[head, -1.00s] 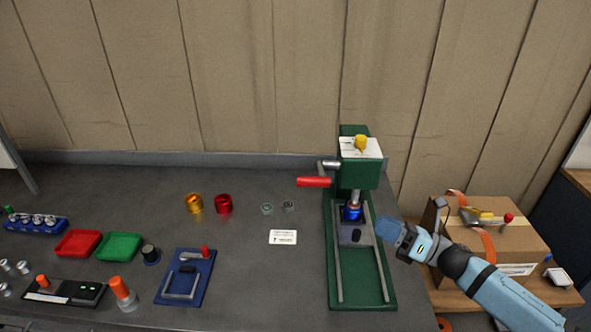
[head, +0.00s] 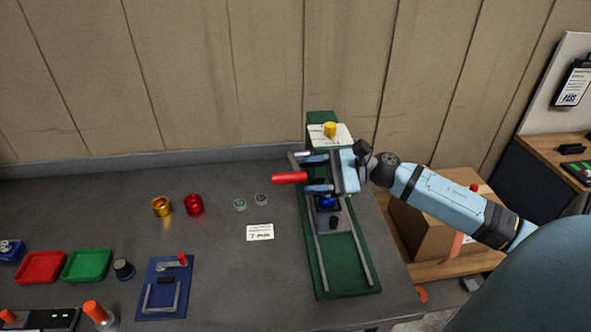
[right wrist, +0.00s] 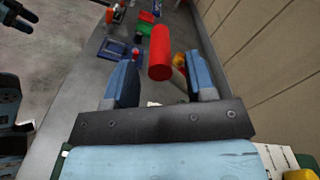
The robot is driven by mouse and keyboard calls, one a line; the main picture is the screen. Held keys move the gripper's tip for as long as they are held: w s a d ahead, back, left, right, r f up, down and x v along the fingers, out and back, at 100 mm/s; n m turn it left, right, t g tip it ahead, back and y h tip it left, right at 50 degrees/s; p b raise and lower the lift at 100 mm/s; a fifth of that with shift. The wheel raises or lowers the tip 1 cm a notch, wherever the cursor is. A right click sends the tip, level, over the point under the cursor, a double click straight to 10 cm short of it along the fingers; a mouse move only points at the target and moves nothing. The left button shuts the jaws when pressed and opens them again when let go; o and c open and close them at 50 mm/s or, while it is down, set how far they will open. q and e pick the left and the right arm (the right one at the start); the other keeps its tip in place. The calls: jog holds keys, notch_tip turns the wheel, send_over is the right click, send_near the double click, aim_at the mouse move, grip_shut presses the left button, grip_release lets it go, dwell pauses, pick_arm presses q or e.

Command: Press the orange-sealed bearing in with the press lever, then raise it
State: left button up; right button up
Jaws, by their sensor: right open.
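The green press (head: 318,255) stands at the right of the bench. Its lever ends in a red handle (head: 289,178) that points left. My right gripper (head: 317,174) is open at the press head, its fingertips pointing left toward the handle. In the right wrist view the red handle (right wrist: 160,52) shows between and beyond the two fingers, with gaps at both sides. A blue part (head: 327,202) sits under the press head, partly hidden by my gripper. I cannot make out an orange seal. A dark shape at the top left of the right wrist view may be my left gripper (right wrist: 15,17).
Two small rings (head: 239,204) and a white card (head: 260,232) lie left of the press. Gold (head: 162,206) and red (head: 194,204) cups, red (head: 41,267) and green trays (head: 87,265) and a blue fixture (head: 165,290) stand farther left. A cardboard box (head: 430,225) is at right.

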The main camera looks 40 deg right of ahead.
jog(key=shift+p+x, duration=0.3)
jog(key=shift+x, duration=0.85)
jog(key=shift+w+a, duration=0.3)
jog(key=shift+a, duration=0.1)
pick_arm(q)
jog(key=shift+a+r, duration=0.25)
jog(key=shift+r, duration=0.25)
pick_arm(e)
grip_shut()
pick_arm(q)
notch_tip(320, 180, down, 17)
jog(key=w+d+b, duration=0.1)
jog(key=b, duration=2.3)
jog(key=shift+d+f, duration=0.15)
jog(key=shift+d, duration=0.25)
pick_arm(e)
notch_tip(320, 180, down, 12)
jog(key=s+a+n, duration=0.1)
jog(key=s+n, duration=0.1)
jog(key=n, duration=0.4)
jog(key=shift+f, duration=0.2)
pick_arm(q)
jog(key=shift+w+r, duration=0.15)
jog(key=shift+r, duration=0.1)
pick_arm(e)
jog(key=shift+a+f, duration=0.1)
pick_arm(q)
jog(key=shift+d, duration=0.1)
